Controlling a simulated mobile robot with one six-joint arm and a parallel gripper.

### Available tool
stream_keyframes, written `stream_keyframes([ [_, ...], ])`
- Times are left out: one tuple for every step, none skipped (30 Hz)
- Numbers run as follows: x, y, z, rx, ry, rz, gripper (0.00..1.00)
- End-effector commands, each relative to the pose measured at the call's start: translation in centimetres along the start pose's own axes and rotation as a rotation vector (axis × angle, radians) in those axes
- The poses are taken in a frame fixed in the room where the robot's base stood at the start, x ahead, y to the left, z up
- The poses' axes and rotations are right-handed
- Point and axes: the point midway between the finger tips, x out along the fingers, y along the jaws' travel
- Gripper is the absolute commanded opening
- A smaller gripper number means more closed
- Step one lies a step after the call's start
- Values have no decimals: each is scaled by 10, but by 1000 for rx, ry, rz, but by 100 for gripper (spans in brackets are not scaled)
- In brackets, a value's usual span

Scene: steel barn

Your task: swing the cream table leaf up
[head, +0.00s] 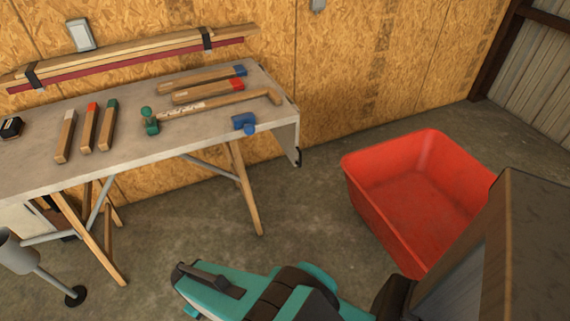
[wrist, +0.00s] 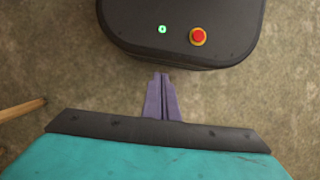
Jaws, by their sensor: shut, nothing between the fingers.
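The cream table leaf (head: 287,137) hangs down at the right end of the worktable (head: 60,178) in the head view. A dark hook-like piece (head: 298,157) shows at its lower right corner. My gripper (wrist: 159,77) is shut and empty in the wrist view, its purple fingers together above the concrete floor. In the head view my teal arm is low in the picture, in front of the table and apart from the leaf; the fingertips cannot be made out there. The leaf is not recognisable in the wrist view.
Several wooden-handled pieces, a green clamp (head: 151,121) and a blue clamp (head: 244,123) lie on the tabletop. A red bin (head: 367,196) stands right of the table. Splayed wooden legs (head: 246,190) stand under it. Floor between table and bin is clear.

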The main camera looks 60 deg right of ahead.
Motion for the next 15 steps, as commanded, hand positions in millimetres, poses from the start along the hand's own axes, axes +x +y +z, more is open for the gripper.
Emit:
stream_keyframes([
  [9, 12, -17, 2, 44, 5, 0],
  [11, 20, -26, -1, 72, 11, 0],
  [13, 31, -38, -5, 112, 20, 0],
  [14, 40, -48, -8, 142, 28, 0],
  [15, 49, -57, -11, 174, 37, 0],
  [16, 62, -69, -16, 215, 52, 0],
  [16, 72, -78, -20, 246, 64, 0],
  [16, 82, -86, -23, 276, 76, 0],
  [16, 96, -97, -28, 315, 95, 0],
  [15, 107, -104, -32, 344, 111, 0],
  [14, 118, -112, -35, 373, 127, 0],
  [13, 132, -121, -40, 410, 149, 0],
  [12, 144, -127, -43, 437, 168, 0],
  [11, 155, -133, -47, 463, 187, 0],
  [9, 171, -141, -52, 498, 214, 0],
])
